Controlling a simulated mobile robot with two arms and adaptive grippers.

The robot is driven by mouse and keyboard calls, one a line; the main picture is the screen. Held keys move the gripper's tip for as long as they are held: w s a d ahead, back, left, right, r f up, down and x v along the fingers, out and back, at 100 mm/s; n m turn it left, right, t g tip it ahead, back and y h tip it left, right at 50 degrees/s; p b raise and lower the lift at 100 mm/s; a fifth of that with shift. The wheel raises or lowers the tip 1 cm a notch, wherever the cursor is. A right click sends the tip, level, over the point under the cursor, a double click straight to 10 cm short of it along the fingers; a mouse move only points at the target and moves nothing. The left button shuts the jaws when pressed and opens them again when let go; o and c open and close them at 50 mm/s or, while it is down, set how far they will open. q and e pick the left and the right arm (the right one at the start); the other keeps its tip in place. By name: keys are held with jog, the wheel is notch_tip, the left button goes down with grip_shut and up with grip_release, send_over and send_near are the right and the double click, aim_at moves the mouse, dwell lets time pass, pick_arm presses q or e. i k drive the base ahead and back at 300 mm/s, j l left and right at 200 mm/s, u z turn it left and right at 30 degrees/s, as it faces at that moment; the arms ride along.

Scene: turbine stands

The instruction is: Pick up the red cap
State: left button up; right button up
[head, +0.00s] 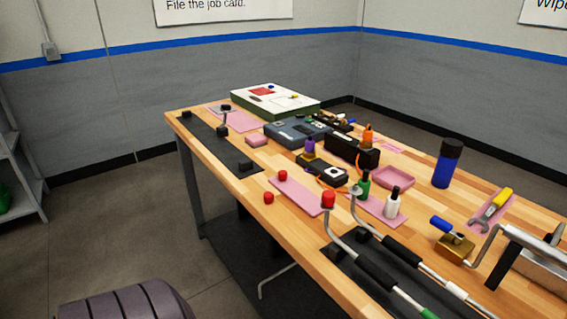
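Several small items stand on a wooden workbench (268,228), among them three small red pieces that look like caps. One red cap (283,175) sits on the corner of a pink mat (303,197). A second red cap (268,197) sits on bare wood near the bench's front edge. A third, larger red cap (328,198) sits on the upturned end of a bent metal tube (340,240). I cannot tell which one the task means. Neither of my grippers is in view.
Bent tubes lie on a black mat (310,274) at the right. Green (363,187) and white (392,203) bottles, a blue bottle (447,163) and a black box (351,152) stand behind the caps. A grey shelf (20,150) stands far left.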

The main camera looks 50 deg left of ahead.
aim_at(282, 175)
jog(key=u, duration=0.8)
jog(key=z, duration=1.35)
jog(key=u, duration=2.15)
